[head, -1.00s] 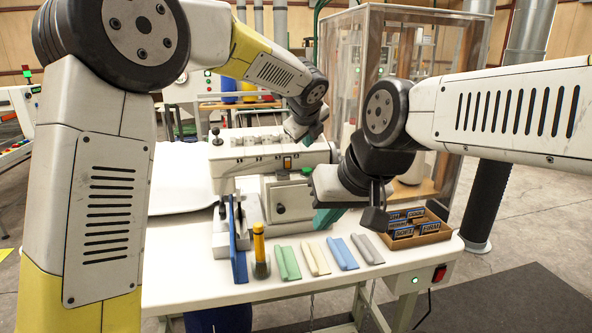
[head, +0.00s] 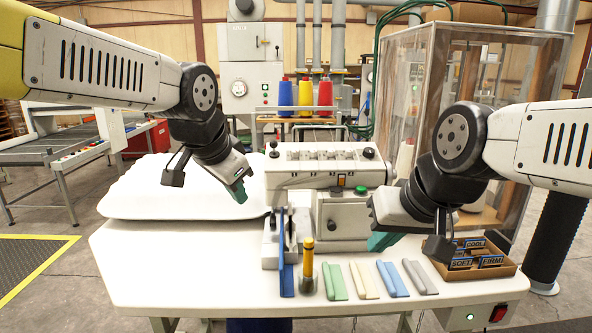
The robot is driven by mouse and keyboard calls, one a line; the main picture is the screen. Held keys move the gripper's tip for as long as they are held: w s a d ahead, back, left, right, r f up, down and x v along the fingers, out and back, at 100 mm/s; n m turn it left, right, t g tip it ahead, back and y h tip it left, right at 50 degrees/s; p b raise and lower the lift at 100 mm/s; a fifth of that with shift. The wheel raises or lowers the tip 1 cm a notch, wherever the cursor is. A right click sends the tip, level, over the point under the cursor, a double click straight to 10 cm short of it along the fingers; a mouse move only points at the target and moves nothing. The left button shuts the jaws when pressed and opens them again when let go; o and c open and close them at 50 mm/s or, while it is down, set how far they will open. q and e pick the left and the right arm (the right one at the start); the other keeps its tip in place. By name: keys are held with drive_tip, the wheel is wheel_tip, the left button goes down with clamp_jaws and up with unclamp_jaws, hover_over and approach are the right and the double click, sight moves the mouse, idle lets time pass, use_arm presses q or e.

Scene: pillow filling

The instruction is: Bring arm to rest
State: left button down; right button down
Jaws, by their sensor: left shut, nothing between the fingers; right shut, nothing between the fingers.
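My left gripper (head: 238,191) comes in from the upper left. It is shut and empty, with its teal fingertips above the right end of the white pillow (head: 150,187). My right gripper (head: 379,241) comes in from the right. It is shut and empty, above the table to the right of the sewing machine (head: 325,172). Neither gripper appears to touch anything. The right arm hides part of the clear cabinet behind it.
The white table (head: 190,270) holds a blue upright plate (head: 286,265), a yellow-handled tool (head: 308,262), several coloured strips (head: 364,281) and a cardboard box of labelled tags (head: 468,266). A clear cabinet (head: 410,90) stands behind on the right. The table's front left is clear.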

use_arm(q)
drive_tip(key=s+a+f+n, duration=0.2)
drive_tip(key=s+f+n, duration=0.2)
drive_tip(key=s+n, duration=0.4)
drive_tip(key=shift+s+a+f+h, duration=0.15)
drive_tip(key=shift+s+a+h, duration=0.2)
drive_tip(key=shift+s, duration=0.8)
